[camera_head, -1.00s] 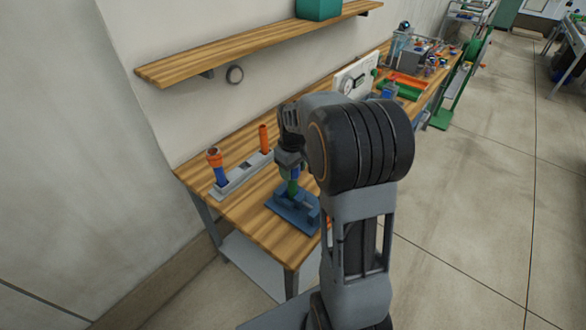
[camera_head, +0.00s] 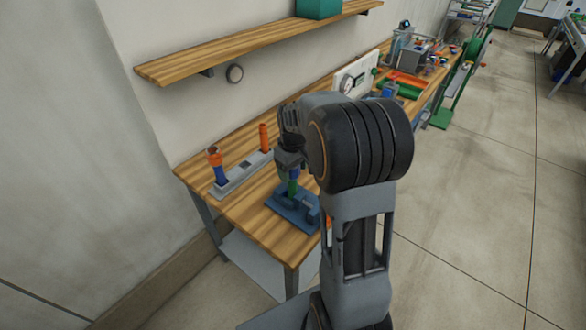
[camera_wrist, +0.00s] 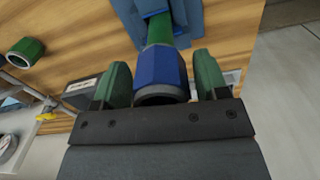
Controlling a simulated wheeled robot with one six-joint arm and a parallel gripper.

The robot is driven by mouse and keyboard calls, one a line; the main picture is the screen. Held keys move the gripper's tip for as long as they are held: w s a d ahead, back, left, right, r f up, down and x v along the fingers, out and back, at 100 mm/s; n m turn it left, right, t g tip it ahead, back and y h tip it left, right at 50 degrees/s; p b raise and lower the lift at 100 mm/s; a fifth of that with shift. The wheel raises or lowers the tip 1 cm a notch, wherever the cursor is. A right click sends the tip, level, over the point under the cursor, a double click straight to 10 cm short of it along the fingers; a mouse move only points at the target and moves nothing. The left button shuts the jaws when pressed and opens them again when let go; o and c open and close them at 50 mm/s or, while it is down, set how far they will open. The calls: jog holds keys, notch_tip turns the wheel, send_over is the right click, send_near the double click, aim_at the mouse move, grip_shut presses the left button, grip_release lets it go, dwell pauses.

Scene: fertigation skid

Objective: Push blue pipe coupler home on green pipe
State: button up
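The blue pipe coupler (camera_wrist: 160,72) has a grey rim at its near end and sits in line with the green pipe (camera_wrist: 160,32), which shows beyond it in the wrist view. The pipe rises from a blue fixture (camera_wrist: 192,18), also seen in the head view (camera_head: 284,206) on the bench. My gripper (camera_wrist: 161,82) has one green finger on each side of the coupler, with narrow gaps visible, so it looks open around it. In the head view my gripper (camera_head: 291,165) is above the fixture, partly hidden by my arm. How far the coupler sits on the pipe cannot be told.
A grey rack (camera_head: 240,175) holds an orange-and-blue piece (camera_head: 218,168) and an orange pipe (camera_head: 264,138) near the wall. A green ring-like piece (camera_wrist: 26,51) shows left in the wrist view. A wooden shelf (camera_head: 250,45) hangs above. The bench's front left is clear.

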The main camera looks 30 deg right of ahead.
jog(key=shift+r, duration=0.2)
jog(key=shift+r+p, duration=1.75)
jog(key=shift+r, duration=0.35)
jog(key=shift+o, duration=0.3)
jog(key=o, duration=0.5)
jog(key=shift+r, duration=0.15)
notch_tip(320, 180, up, 9)
jog(key=p, duration=0.6)
jog(key=shift+f, duration=0.2)
